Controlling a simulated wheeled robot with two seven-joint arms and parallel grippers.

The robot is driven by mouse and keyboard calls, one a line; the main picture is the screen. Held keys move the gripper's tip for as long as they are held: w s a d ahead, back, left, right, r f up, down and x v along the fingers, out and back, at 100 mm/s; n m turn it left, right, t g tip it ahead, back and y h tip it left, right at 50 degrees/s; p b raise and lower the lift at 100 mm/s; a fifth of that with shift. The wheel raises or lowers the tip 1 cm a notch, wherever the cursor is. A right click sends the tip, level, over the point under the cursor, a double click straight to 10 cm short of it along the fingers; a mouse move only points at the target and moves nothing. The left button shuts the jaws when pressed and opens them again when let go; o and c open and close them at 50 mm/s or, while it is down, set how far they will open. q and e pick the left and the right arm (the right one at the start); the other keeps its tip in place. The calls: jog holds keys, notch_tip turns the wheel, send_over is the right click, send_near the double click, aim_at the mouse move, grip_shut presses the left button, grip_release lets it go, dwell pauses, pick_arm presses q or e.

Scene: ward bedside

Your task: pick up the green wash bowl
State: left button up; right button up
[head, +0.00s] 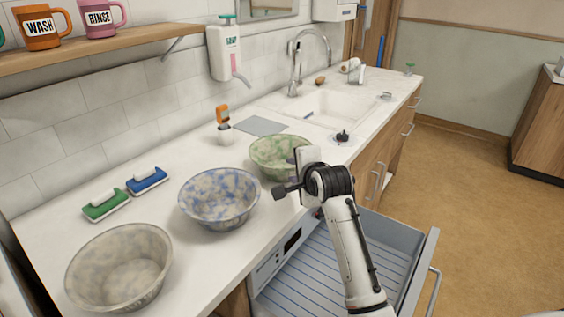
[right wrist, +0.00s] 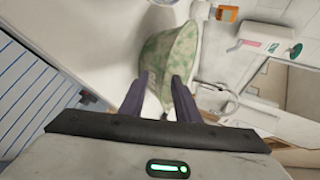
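The green wash bowl (head: 275,158) is mottled green and cream and stands upright on the white counter, between the blue bowl and the sink. My right gripper (head: 304,165) is at its right side and covers part of the rim. In the right wrist view, the green wash bowl (right wrist: 172,50) is in front of the open fingers of the right gripper (right wrist: 162,90), with part of its side between them. A gap shows between the fingers, and I cannot tell whether either touches the bowl. My left gripper is not in view.
A blue mottled bowl (head: 218,197) and a beige bowl (head: 120,265) stand to the left. Green (head: 106,205) and blue (head: 147,180) brushes lie behind them. An open drawer (head: 405,240) sits below my right arm. A grey mat (head: 260,126) lies near the sink (head: 325,108).

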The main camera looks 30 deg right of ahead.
jog(key=shift+w+f, duration=0.15)
jog(key=shift+w, duration=0.1)
jog(key=shift+c, duration=0.4)
grip_shut()
